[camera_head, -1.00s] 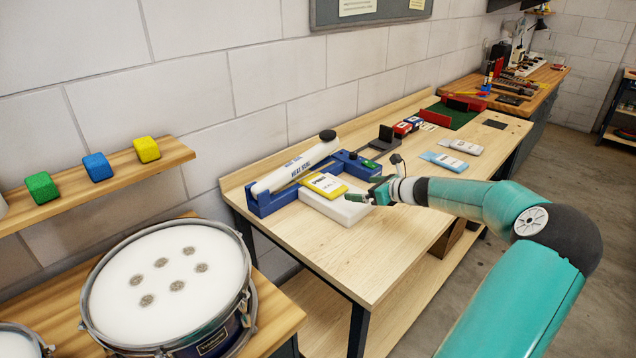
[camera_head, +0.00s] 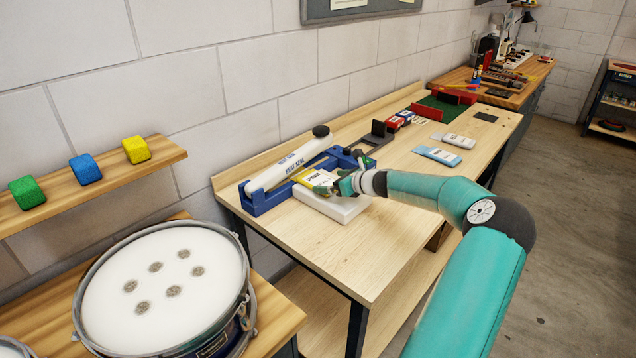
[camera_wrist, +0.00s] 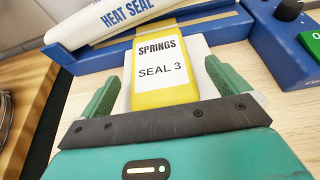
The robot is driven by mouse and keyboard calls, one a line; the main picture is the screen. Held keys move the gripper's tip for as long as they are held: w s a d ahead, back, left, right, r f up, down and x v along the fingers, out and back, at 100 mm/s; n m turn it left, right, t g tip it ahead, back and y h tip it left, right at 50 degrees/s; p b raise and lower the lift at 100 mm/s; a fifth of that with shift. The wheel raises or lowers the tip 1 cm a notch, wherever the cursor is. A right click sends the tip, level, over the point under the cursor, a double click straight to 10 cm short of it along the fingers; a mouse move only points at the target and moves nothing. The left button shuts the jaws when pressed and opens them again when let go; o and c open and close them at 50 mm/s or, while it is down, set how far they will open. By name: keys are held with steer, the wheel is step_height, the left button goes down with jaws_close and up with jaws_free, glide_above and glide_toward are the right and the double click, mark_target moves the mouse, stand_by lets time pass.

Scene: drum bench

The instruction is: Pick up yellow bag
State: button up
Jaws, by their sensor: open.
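The yellow bag (camera_wrist: 162,98) has a white label reading "SPRINGS SEAL 3". It lies on a white block (camera_head: 335,208) in front of the blue heat sealer (camera_head: 262,205). In the head view the bag (camera_head: 304,177) is partly covered by my gripper (camera_head: 338,186). In the wrist view my gripper (camera_wrist: 162,88) is open, with one green finger on each side of the bag. A small gap shows between the bag and each finger. The near end of the bag is hidden behind the gripper's dark front edge.
The sealer's white arm (camera_head: 287,163) is raised above its base, behind the bag. A drum (camera_head: 165,285) stands at the lower left. The bench front is clear.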

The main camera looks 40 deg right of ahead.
mark_target(321, 181)
steer(key=x, duration=0.4)
steer(key=shift+w+a, duration=0.1)
steer(key=c, duration=1.1)
steer(key=shift+o, duration=0.2)
steer(key=shift+r, duration=0.2)
